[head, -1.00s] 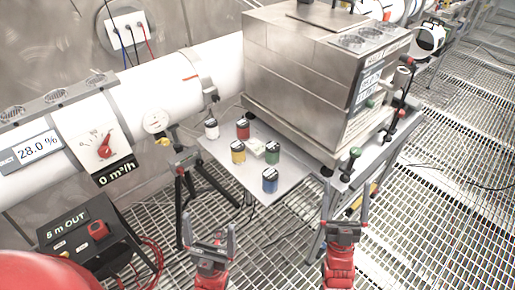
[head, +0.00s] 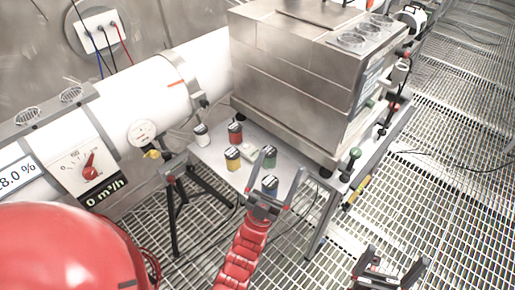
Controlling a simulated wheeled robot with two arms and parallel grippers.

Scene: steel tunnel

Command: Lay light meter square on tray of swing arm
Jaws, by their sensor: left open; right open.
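A small pale flat item (head: 249,151) lies among the coloured cans on the grey shelf; it may be the light meter, but it is too small to be sure. I cannot pick out a swing arm or its tray with certainty. My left gripper (head: 276,174) is open and empty, at the front edge of the shelf. My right gripper (head: 394,258) is open and empty over the floor grating at lower right, apart from the bench.
A large steel machine (head: 300,80) rises behind. A black tripod (head: 174,205) stands left. The grating (head: 450,190) at right is mostly clear.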

